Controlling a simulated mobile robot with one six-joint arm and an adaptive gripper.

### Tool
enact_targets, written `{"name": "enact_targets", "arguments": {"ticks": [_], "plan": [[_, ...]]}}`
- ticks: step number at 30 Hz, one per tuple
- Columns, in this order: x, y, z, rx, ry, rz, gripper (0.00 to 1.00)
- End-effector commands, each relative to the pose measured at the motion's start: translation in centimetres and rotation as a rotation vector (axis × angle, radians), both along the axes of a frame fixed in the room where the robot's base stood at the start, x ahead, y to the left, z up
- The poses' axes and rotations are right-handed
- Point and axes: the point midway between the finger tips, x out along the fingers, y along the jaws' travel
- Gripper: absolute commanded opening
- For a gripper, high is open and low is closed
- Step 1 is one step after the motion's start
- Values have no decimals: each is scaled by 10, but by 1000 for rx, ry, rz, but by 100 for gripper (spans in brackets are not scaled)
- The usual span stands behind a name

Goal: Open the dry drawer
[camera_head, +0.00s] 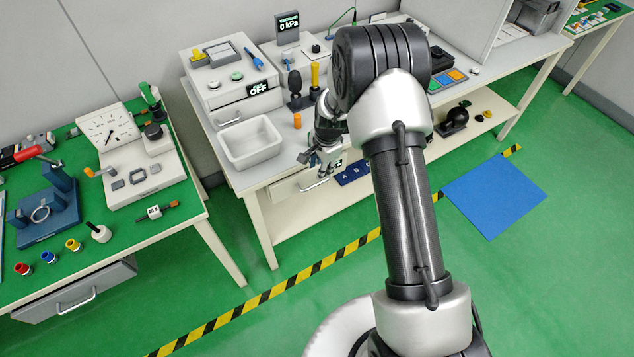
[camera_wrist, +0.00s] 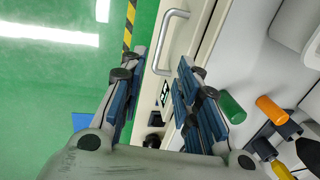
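A pale drawer (camera_head: 292,190) with a metal bar handle (camera_head: 315,186) sits under the front edge of the white bench. It looks shut. In the wrist view its front (camera_wrist: 178,50) runs between my fingers, with the handle (camera_wrist: 170,38) toward the top. A small dark label (camera_wrist: 165,93) is on the front; I cannot read it, so I cannot confirm this is the dry drawer. My gripper (camera_head: 321,160) is at the bench's front edge, above and right of the handle. In the wrist view my gripper (camera_wrist: 160,66) is open and empty, its fingers apart from the handle.
On the bench are a white tray (camera_head: 226,138), an orange cylinder (camera_head: 297,121), a green cylinder (camera_wrist: 232,107) and a box (camera_head: 205,75) with an "OFF" display. A grey drawer (camera_head: 75,292) is under the green-topped table. A blue mat (camera_head: 495,198) lies on open green floor.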

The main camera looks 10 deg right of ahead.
Motion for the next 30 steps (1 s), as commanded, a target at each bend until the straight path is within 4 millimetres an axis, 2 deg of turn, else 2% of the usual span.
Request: {"name": "enact_targets", "arguments": {"ticks": [1,3,12,18,28,30], "plan": [[2,1,-15,1,1,0,30],[4,2,-30,0,2,0,30],[14,5,-85,0,0,1,30],[18,6,-101,0,-1,2,30],[18,6,-103,-1,-1,1,30],[18,6,-103,-1,-1,1,25]]}}
